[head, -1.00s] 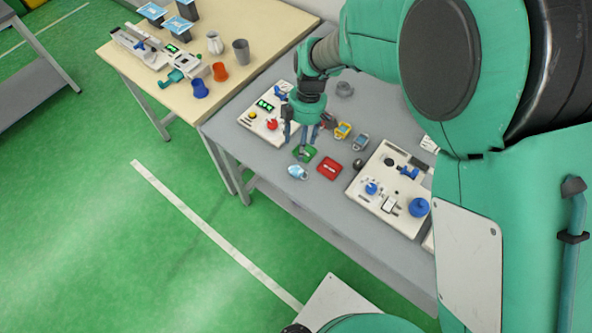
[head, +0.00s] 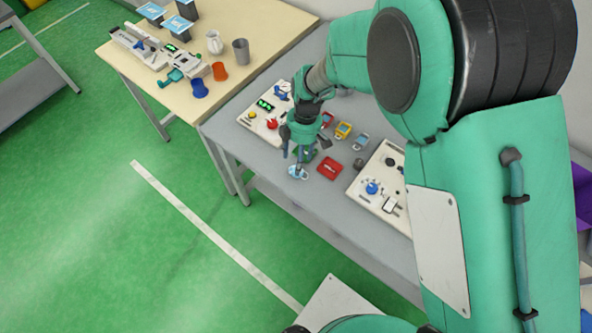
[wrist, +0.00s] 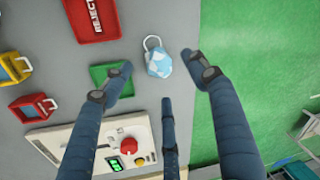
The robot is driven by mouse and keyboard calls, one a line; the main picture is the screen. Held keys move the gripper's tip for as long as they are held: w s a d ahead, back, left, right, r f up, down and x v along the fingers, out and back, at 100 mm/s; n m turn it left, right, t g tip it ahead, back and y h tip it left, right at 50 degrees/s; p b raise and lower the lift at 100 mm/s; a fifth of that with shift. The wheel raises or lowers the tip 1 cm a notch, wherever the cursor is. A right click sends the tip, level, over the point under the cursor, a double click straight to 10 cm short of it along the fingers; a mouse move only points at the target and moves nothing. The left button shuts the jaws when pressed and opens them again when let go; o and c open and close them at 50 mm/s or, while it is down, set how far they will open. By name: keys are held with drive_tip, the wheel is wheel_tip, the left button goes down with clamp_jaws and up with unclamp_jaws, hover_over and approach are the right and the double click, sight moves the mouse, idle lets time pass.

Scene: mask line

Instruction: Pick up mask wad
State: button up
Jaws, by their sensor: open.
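The mask wad is a light blue and white crumpled piece with a pale loop. It lies on the grey table near its front edge, seen in the wrist view (wrist: 158,64) and partly behind my fingers in the head view (head: 298,174). My gripper (head: 298,162) is over it, pointing down. In the wrist view my gripper (wrist: 160,76) is open, with its fingers spread around the wad and nothing between them. The wad lies near the level of the two outer fingertips in the picture. Whether any finger touches it I cannot tell.
A green tray (wrist: 101,73) lies beside the wad, partly behind a finger. A panel with a red button (wrist: 128,146) and yellow (head: 343,130) and red (head: 327,119) devices stand farther back. The table's front edge is close.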

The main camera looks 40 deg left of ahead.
drive_tip(key=shift+s+a+f+b, duration=0.15)
drive_tip(key=shift+f+b, duration=0.1)
drive_tip(key=shift+f, duration=1.05)
drive_tip(key=shift+s+d+f+b, duration=0.1)
drive_tip(key=shift+s+f+b, duration=0.1)
drive_tip(key=shift+f, duration=1.05)
drive_tip(key=c, duration=0.7)
